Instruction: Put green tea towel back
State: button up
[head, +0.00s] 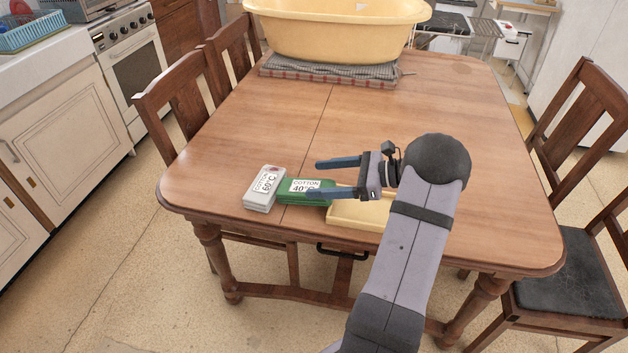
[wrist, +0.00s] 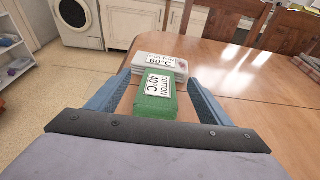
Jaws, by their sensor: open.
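The green tea towel (head: 291,196) is a folded block with a white "COTTON 40°C" label. It lies near the table's front edge, just left of a shallow yellow tray (head: 352,219). In the wrist view the green towel (wrist: 155,98) lies between the two blue fingers. My gripper (head: 312,178) is open, its fingers pointing left. In the head view one finger overlaps the towel's right end. I cannot tell whether the fingers touch the towel. A grey-white folded towel (head: 264,188) labelled "COTTON 60°C" lies at the green towel's left end and also shows in the wrist view (wrist: 158,64).
The wooden table (head: 440,110) has clear room in its middle and right. A large yellow basin (head: 335,30) stands on folded grey and checked cloths (head: 330,75) at the far end. Wooden chairs (head: 185,100) stand on both sides. A black handle (head: 342,252) shows under the front edge.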

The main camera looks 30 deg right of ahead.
jog(key=v, duration=0.9)
jog(key=a+n+g, duration=0.1)
jog(key=a, duration=0.2)
jog(key=a+f+n+g, duration=0.1)
jog(key=a+g, duration=0.1)
jog(key=a, duration=0.1)
jog(key=w+a+f+n+g, duration=0.1)
jog(key=a+n, duration=0.1)
jog(key=a, duration=0.2)
jog(key=shift+a+f+g, duration=0.1)
jog(key=shift+f+g, duration=0.1)
jog(key=shift+g, duration=0.1)
jog(key=s+a+f+n+g+h, duration=0.3)
jog(key=s+a+n+h, duration=0.2)
jog(key=s+a+n, duration=0.2)
jog(key=s+a+f+n+g+h, duration=0.2)
jog(key=s+a+n, duration=0.6)
jog(key=n, duration=0.8)
jog(key=a+f+h, duration=0.2)
jog(key=a+h, duration=0.1)
jog(key=shift+s+a+f+g, duration=0.15)
jog(key=shift+s+f+g, duration=0.15)
jog(key=shift+g, duration=0.1)
notch_tip(320, 180, up, 17)
jog(key=p, duration=1.6)
jog(key=shift+p, duration=0.3)
